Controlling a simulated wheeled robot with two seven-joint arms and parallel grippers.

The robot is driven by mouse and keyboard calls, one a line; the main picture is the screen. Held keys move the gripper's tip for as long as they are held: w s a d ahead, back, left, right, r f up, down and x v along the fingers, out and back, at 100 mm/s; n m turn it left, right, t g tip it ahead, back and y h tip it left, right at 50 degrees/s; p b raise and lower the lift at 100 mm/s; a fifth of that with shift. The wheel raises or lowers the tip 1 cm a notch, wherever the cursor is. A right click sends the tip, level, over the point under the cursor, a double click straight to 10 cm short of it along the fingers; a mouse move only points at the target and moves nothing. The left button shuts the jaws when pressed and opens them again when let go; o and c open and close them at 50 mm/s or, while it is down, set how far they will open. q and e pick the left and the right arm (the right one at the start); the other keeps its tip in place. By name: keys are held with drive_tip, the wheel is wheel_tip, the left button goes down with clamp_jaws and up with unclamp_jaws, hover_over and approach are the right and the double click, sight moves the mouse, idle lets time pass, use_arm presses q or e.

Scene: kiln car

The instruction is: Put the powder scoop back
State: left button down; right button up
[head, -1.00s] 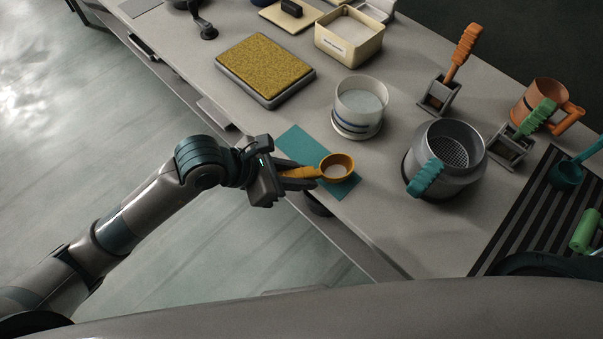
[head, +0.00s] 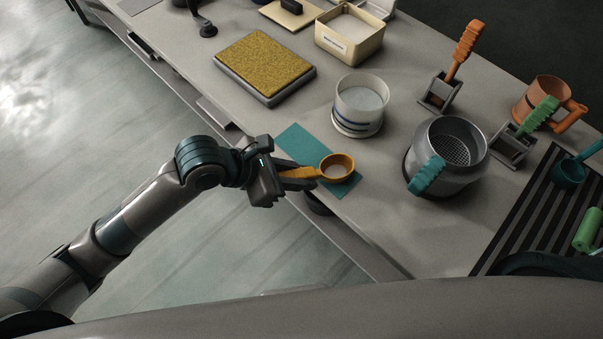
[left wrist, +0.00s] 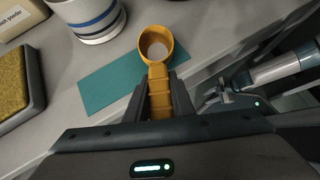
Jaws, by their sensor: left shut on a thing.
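The powder scoop (head: 337,168) is orange-yellow with a round bowl, and a pale patch shows inside the bowl. My left gripper (head: 300,178) is shut on the scoop's handle, with the bowl pointing away from the gripper. The scoop is over or on a teal mat (head: 345,188) near the table's front edge; I cannot tell if it touches. In the left wrist view the scoop (left wrist: 156,47) lies between the two fingers (left wrist: 160,95), with the teal mat (left wrist: 105,88) beside and behind it.
A white tub (head: 358,105) of pale powder stands behind the mat. A grey sieve pot (head: 455,165) with a teal handle stands to the right. A yellow pad (head: 265,65), a cream labelled box (head: 348,40), holders with handled tools (head: 438,97) and a striped mat (head: 520,215) surround them.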

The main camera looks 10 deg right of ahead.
use_arm(q)
drive_tip(key=shift+f, duration=0.15)
drive_tip(key=c, duration=1.5)
unclamp_jaws()
drive_tip(key=shift+o, duration=0.2)
drive_tip(key=shift+a+r, duration=0.15)
drive_tip(key=shift+r, duration=0.05)
drive_tip(key=shift+p+v, duration=1.45)
drive_tip(key=shift+v, duration=2.35)
drive_tip(key=shift+s, duration=0.1)
